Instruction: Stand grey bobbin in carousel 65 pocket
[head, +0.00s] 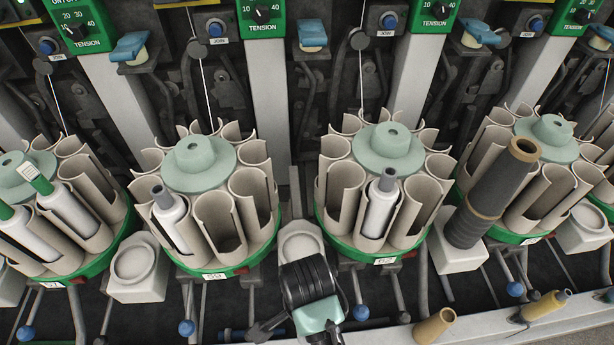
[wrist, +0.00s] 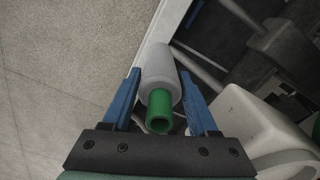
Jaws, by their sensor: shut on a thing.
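My gripper (wrist: 159,74) is shut on a bobbin (wrist: 158,92) with pale grey yarn and a green tube end facing the wrist camera. In the head view my gripper (head: 318,320) is at the bottom edge, in front of carousel 65 (head: 372,252); its fingertips and the held bobbin are not clear there. Carousel 65 has a green base, beige upright pockets and a pale green hub. A white bobbin with a grey tip (head: 381,203) stands in one front pocket. Other front pockets look empty.
The neighbouring left carousel (head: 211,270) holds another grey-tipped bobbin (head: 169,218). A tall dark cone (head: 492,193) stands right of carousel 65. Levers with blue knobs stick out below the carousels.

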